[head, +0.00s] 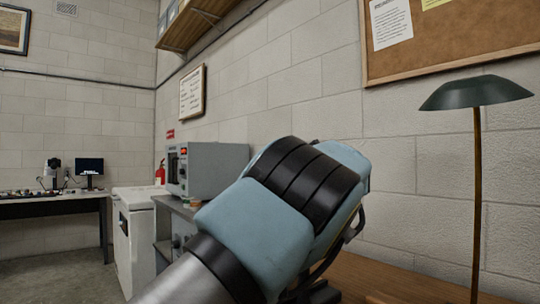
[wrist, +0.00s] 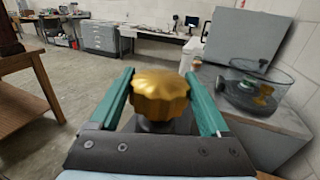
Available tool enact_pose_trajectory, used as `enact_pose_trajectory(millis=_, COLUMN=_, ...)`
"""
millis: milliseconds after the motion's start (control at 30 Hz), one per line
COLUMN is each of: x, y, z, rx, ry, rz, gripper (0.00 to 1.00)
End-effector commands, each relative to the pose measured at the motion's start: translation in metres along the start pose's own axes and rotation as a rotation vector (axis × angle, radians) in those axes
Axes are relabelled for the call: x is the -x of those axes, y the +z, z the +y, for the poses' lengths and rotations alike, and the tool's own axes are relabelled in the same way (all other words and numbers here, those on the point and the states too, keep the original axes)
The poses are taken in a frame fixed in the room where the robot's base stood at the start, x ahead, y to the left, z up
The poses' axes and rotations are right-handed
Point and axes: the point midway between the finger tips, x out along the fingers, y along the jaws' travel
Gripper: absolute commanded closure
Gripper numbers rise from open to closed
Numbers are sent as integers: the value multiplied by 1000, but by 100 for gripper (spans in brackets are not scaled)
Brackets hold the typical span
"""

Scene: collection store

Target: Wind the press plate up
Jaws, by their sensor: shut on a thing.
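A gold, ridged knob (wrist: 160,92) fills the middle of the wrist view. My gripper (wrist: 160,75) has its two green fingers on either side of the knob and is shut on it. A dark part shows just below the knob, between the fingers. I cannot make out the press plate in either view. In the head view my own blue and black arm blocks the middle, and the gripper and knob are hidden behind it.
A wooden table (head: 400,283) with a green-shaded lamp (head: 477,93) is at the right. A grey box-shaped machine (head: 215,168) stands on a cabinet beyond my arm. A clear round vessel (wrist: 252,88) is at the wrist view's right. Open floor (wrist: 75,85) lies left.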

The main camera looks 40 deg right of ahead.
Motion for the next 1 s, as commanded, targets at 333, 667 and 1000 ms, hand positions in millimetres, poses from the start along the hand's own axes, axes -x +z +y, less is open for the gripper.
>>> enact_pose_trajectory(millis=333, x=-2, y=9, z=0, rx=-6, ry=141, rz=0, gripper=75)
enact_pose_trajectory(millis=667, x=-3, y=6, z=1, rx=-6, ry=251, rz=0, gripper=75)
enact_pose_trajectory(millis=1000, x=-3, y=1, z=1, rx=-4, ry=312, rz=2, gripper=75)
